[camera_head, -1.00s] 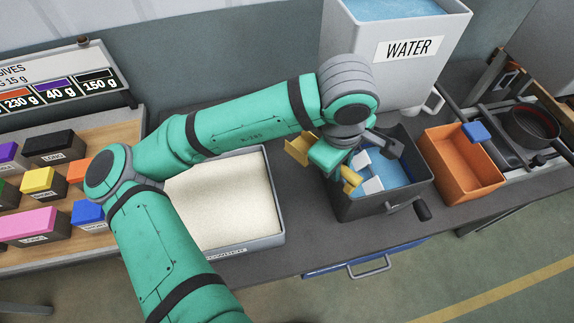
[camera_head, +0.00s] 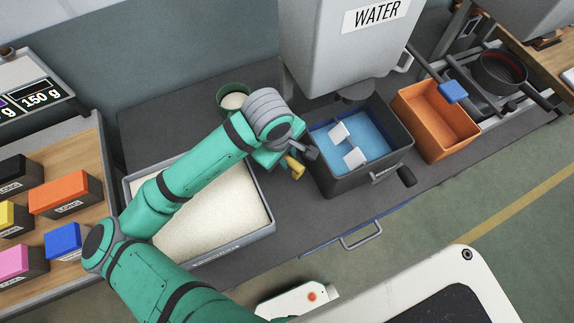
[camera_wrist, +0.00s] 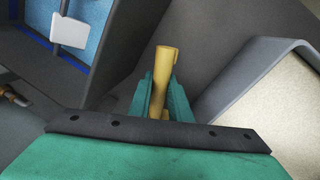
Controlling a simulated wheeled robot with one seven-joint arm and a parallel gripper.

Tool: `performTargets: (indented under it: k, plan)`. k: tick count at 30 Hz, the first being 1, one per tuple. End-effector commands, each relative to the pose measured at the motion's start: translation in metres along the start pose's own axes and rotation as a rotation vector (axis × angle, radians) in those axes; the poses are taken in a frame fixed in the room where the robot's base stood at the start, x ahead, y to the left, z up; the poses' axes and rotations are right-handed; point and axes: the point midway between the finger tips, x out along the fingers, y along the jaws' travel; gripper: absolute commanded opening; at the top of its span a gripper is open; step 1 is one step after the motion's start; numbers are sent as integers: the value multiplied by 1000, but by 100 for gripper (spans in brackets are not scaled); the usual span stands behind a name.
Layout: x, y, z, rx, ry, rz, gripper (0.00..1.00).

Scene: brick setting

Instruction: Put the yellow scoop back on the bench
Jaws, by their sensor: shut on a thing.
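The yellow scoop (camera_head: 294,169) is in my gripper (camera_head: 284,155), over the strip of dark bench (camera_head: 298,215) between the sand tray and the dark tub. Most of the scoop is hidden by my gripper in the head view. In the wrist view the yellow handle (camera_wrist: 164,70) stands between the two green fingers of my gripper (camera_wrist: 162,97), which are shut on it. Dark bench surface shows behind the handle there. I cannot tell whether the scoop touches the bench.
A grey tray (camera_head: 274,222) of pale sand lies left of my gripper. A dark tub (camera_head: 350,183) with blue water and white paddles stands to the right, an orange bin (camera_head: 448,145) beyond it. A green bowl (camera_head: 222,95) stands behind. A WATER tank (camera_head: 340,60) rises at the back.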

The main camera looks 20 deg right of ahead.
Motion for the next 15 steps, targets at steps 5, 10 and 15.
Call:
performTargets:
  k: [5, 10, 15]
  plan:
    - [17, -1, 2, 6, -1, 1, 0]
    - [33, -4, 3, 7, -2, -1, 0]
    - [55, -9, 2, 6, -2, -1, 0]
